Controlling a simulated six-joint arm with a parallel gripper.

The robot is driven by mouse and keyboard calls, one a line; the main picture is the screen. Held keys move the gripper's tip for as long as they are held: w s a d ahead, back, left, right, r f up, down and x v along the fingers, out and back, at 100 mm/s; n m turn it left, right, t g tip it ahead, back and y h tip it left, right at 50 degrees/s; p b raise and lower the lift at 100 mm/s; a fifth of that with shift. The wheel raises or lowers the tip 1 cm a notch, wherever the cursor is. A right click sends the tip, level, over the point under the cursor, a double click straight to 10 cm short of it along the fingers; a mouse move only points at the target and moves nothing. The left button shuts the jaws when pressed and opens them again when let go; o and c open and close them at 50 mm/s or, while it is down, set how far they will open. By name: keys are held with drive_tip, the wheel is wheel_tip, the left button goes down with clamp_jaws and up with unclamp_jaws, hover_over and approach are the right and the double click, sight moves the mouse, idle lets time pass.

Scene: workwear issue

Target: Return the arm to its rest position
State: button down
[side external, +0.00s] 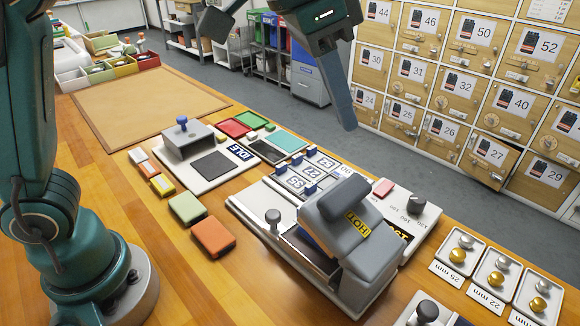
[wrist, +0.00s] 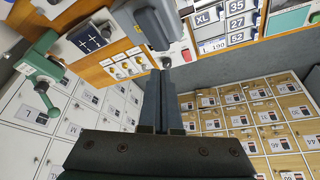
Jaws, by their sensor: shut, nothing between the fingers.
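My gripper (side external: 341,98) hangs above the far edge of the table at the top middle of the side external view, its fingers pointing down. In the wrist view my gripper (wrist: 165,75) shows its two fingers closed together, with nothing held. A grey heat press (side external: 345,235) marked HOT stands on the table below and apart from the gripper. It also shows in the wrist view (wrist: 160,25), near the fingertips.
A stamp station (side external: 205,160), coloured pads (side external: 187,208) and trays of snaps (side external: 540,298) stand on the wooden table (side external: 165,270). Numbered lockers (side external: 470,85) line the back wall. A brown mat (side external: 140,105) at the far left is clear. Open air surrounds the gripper.

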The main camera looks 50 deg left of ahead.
drive_tip(key=shift+r, duration=1.05)
